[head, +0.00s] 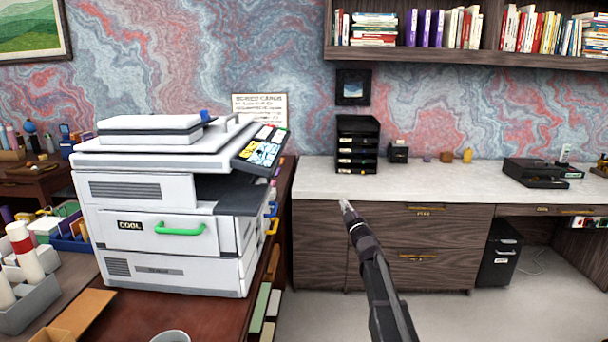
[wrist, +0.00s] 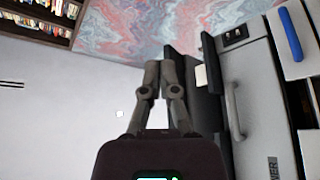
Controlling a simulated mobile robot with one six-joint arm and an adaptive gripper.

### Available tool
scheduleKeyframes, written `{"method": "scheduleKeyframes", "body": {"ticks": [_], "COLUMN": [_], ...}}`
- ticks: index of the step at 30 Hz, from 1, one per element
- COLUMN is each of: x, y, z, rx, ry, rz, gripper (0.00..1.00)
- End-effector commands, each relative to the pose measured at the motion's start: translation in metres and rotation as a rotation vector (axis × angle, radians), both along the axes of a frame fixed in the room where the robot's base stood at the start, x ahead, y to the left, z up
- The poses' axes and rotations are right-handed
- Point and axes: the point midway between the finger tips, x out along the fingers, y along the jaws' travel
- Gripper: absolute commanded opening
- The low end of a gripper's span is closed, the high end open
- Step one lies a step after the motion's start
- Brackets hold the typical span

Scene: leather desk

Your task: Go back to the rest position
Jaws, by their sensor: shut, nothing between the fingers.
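My gripper (head: 346,207) shows in the head view at the end of my dark arm, which rises from the bottom edge right of centre. It is raised in front of the wooden cabinet (head: 425,232), its tip appearing just below the pale countertop's front edge. In the wrist view, the two grey fingers of my gripper (wrist: 162,68) are closed together with nothing held. How far the tip is from the cabinet front is hard to tell.
A large white printer (head: 150,233) with a green handle stands on the desk at left. A black tray stack (head: 358,145) stands on the countertop (head: 430,182). A bookshelf (head: 430,55) hangs above. The wrist view shows a grey-handled unit (wrist: 245,100) at right.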

Motion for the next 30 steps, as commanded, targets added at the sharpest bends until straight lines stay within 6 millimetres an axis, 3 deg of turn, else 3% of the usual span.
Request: {"method": "scheduleKeyframes", "body": {"ticks": [11,17,23,30], "x": [-0.046,-0.082,-0.129,-0.198], "y": [-0.049,-0.067,-0.076,-0.076], "z": [-0.06,-0.1,-0.141,-0.186], "rx": [0.178,0.264,0.342,0.42], "ry": [0.359,0.57,0.793,1.076], "rz": [-0.277,-0.401,-0.505,-0.608], "gripper": [0.0,0.0,0.0,0.0]}}
